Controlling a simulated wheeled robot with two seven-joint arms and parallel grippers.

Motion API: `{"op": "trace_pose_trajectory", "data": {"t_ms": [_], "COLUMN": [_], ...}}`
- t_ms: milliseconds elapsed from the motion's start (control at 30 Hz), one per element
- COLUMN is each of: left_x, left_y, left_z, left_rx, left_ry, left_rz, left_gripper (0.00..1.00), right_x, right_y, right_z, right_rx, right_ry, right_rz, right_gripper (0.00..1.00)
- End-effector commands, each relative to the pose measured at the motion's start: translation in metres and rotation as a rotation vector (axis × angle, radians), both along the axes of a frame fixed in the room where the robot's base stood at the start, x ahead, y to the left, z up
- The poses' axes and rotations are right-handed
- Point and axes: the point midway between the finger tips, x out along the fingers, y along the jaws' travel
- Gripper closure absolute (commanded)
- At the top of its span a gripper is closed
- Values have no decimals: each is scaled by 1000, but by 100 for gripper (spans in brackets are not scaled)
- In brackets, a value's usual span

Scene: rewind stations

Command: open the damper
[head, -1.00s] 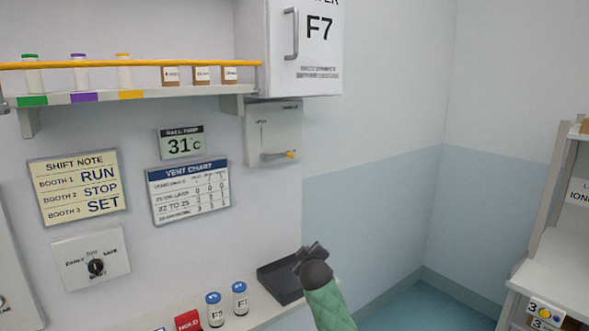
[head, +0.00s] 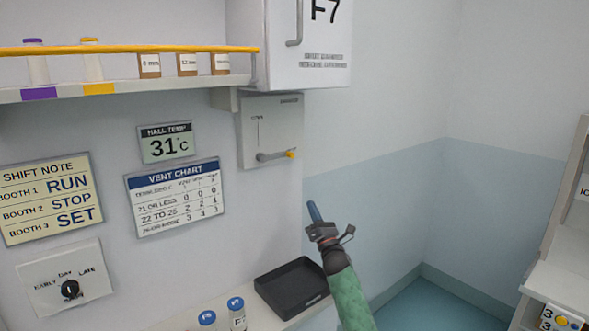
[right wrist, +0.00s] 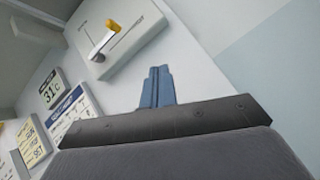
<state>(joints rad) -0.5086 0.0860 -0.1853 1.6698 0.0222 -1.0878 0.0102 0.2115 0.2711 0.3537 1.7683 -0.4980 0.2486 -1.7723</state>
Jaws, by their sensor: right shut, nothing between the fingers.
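In the right wrist view the lever (right wrist: 101,46) and yellow tip (right wrist: 112,26) show ahead of the gripper. My right gripper (head: 313,211) is below and a little right of the lever, pointing up, apart from it. Its blue fingers (right wrist: 158,86) are shut together and empty. My left gripper is out of view.
The F7 cabinet (head: 310,60) hangs just above the damper, and the shelf with a yellow rail (head: 130,50) lies to its left. A vent chart (head: 174,198) and a 31 °C display (head: 167,144) are on the wall. A black tray (head: 292,288) sits on the ledge below.

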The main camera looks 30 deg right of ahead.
Motion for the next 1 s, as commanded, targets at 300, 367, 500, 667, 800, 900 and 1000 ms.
{"op": "trace_pose_trajectory", "data": {"t_ms": [300,367,500,667,800,900,1000], "left_x": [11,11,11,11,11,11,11], "left_y": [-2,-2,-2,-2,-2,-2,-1], "left_z": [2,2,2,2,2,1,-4], "left_rx": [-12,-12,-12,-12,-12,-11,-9], "left_ry": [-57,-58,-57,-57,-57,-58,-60], "left_rz": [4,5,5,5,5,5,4], "left_gripper": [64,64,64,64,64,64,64], "right_x": [-15,-15,-15,-14,-14,-13,-10], "right_y": [28,28,28,28,28,28,28], "right_z": [17,17,17,17,17,19,24], "right_rx": [-365,-391,-420,-424,-423,-423,-422], "right_ry": [-109,-109,-107,-106,-106,-106,-107], "right_rz": [-131,-154,-182,-186,-186,-185,-185], "right_gripper": [100,100,100,100,100,100,100]}}
